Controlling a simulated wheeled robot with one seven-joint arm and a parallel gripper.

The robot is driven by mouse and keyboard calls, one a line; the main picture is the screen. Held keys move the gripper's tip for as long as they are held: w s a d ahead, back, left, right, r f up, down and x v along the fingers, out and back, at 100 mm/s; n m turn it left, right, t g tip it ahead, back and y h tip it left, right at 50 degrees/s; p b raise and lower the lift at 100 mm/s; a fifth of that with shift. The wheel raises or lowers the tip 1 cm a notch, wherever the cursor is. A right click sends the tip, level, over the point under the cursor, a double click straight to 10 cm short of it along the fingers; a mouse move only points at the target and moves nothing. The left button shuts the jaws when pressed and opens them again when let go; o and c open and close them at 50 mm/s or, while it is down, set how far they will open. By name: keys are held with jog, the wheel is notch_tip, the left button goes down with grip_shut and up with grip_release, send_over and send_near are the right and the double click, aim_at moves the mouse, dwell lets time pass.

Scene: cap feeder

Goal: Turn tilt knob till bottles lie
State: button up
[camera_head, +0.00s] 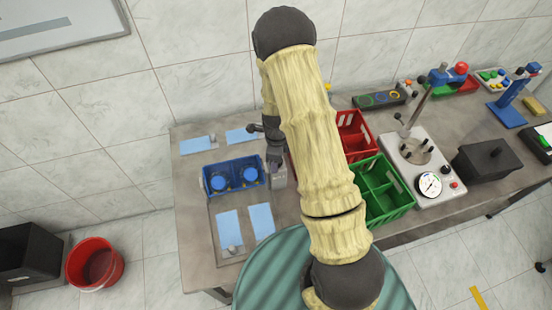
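A blue rack (207,187) on the left of the bench holds two round blue-topped things (219,183), likely the bottles, seen from above. I cannot tell how far they are tilted. A small grey block (279,180) stands right beside the rack at its right end. My gripper (275,157) is dark and reaches down just above this block. I cannot make out its fingers or whether it touches anything. No tilt knob shows clearly; it may be hidden at the gripper.
Light blue sheets (229,227) lie before and behind the rack. My arm hides part of a red crate (353,125) and a green crate (395,205). A grey device with a dial (430,184) stands to the right. A red bucket (95,263) is on the floor.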

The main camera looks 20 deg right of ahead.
jog(key=n, duration=0.4)
jog(key=shift+n, duration=0.3)
jog(key=n, duration=0.5)
jog(key=shift+b, duration=0.4)
jog(key=c, duration=0.9)
jog(key=m+p, duration=0.1)
jog(key=m, duration=0.5)
jog(key=shift+r, duration=0.1)
jog(key=m+p, duration=0.1)
jog(key=m, duration=0.2)
jog(key=shift+m, duration=0.4)
jog(key=o, duration=0.9)
